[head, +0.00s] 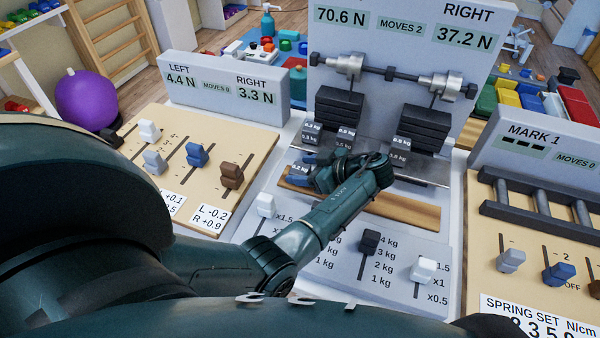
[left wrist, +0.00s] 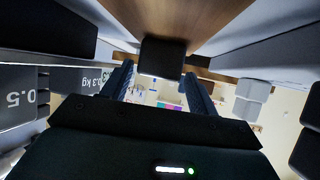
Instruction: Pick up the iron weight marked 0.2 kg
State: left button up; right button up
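The iron weight marked 0.2 kg (head: 300,168) is a small dark block with a white label, low on the front of the middle machine. My left gripper (head: 303,171) reaches it from the right, with one finger on each side of the label. In the left wrist view, a dark block (left wrist: 162,57) shows between the tips of the two spread fingers (left wrist: 158,78). A narrow gap shows at its left side; contact at its right side is unclear. The block's label is not visible there. My right gripper is not in view.
Weights marked 0.3 kg (head: 312,127) and 0.5 kg (head: 345,132) sit just behind the gripper. A wooden strip (head: 405,207) runs beneath it. Sliders, including a black one (head: 370,240), stand in front. Tall weight stacks (head: 338,108) rise behind. Boards with levers flank both sides.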

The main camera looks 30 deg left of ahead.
pick_arm(q)
jog(key=c, duration=1)
